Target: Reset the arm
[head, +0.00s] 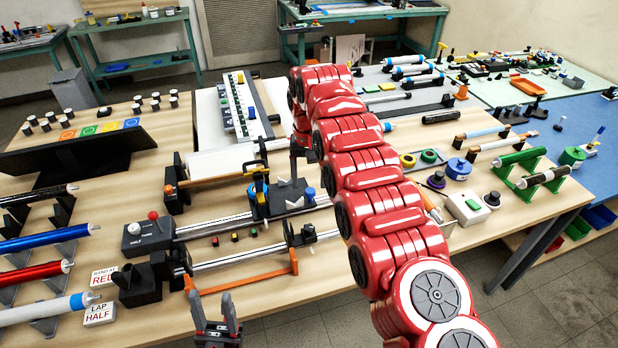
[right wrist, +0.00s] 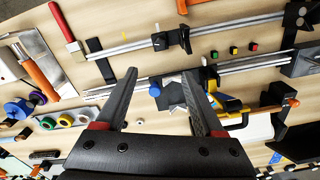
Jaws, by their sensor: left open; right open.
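My right arm (head: 375,190) is red and segmented, rising from the lower right over the wooden table (head: 100,180) and bending down near the middle. Its gripper is mostly hidden there in the head view. In the right wrist view my right gripper (right wrist: 160,80) is open, its two dark fingers spread above the table fixtures, and I see nothing held. My left gripper (head: 213,308) is at the bottom of the head view, at the table's front edge, with its two dark fingers apart and empty. The rest of the left arm is out of view.
An orange-handled bar (head: 250,280) lies near the front edge. Coloured tubes (head: 40,239) rest on racks at left. A green stand (head: 525,178) is at right.

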